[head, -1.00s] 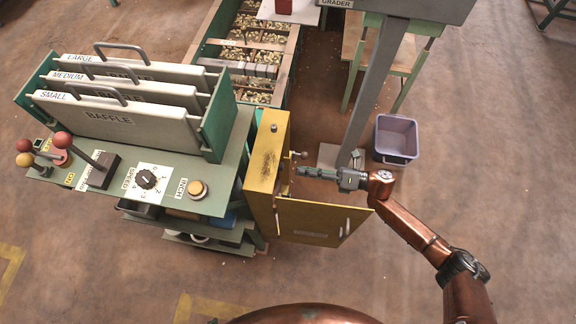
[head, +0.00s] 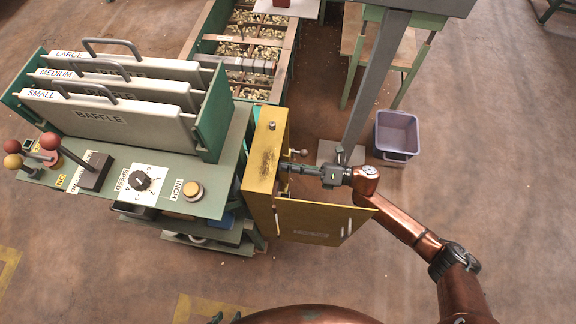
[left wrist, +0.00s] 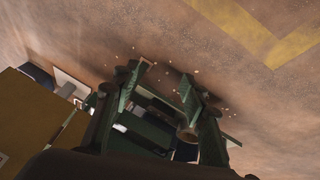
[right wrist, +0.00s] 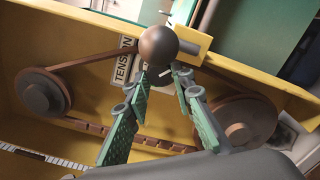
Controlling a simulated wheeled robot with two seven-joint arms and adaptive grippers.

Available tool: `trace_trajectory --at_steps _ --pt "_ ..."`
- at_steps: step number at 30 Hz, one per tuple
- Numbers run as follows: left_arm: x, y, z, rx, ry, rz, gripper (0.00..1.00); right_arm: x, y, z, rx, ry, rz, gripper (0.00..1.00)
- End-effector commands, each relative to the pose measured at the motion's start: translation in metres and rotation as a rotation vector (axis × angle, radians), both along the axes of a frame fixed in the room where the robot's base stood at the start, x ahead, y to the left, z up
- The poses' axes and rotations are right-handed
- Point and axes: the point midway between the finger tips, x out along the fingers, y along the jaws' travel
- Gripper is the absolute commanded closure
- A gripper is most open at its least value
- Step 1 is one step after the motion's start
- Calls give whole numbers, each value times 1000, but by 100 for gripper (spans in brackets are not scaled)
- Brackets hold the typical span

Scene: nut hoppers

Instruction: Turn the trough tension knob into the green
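A dark ball knob (right wrist: 158,46) sits at the yellow cabinet's upper edge in the right wrist view, in front of a partly covered TENSION label (right wrist: 122,68). It looks like the tension knob; a small ball on a rod (head: 301,153) shows there in the head view. My right gripper (right wrist: 166,88) is open, its fingertips just below the ball, with nothing clearly between them; contact cannot be told. In the head view it (head: 284,168) reaches into the cabinet. No green zone of a tension scale can be made out. My left gripper (left wrist: 160,88) is open and empty, low by the cabinet.
The yellow cabinet (head: 263,165) has its door (head: 318,222) swung open below my right arm. Inside are a belt (right wrist: 95,62) and pulleys (right wrist: 42,95). The control panel (head: 215,190) stands left. A grey post (head: 375,85) and purple bin (head: 397,134) stand right.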

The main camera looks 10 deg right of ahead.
Motion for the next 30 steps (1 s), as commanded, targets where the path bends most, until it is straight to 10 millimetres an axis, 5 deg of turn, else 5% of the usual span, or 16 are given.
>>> trace_trajectory --at_steps 14,30 --pt "-2 1 2 4 9 -3 60 0 0 0 12 37 0 100" --pt "-23 19 27 55 115 -22 60 0 0 3 124 381 -1 100"
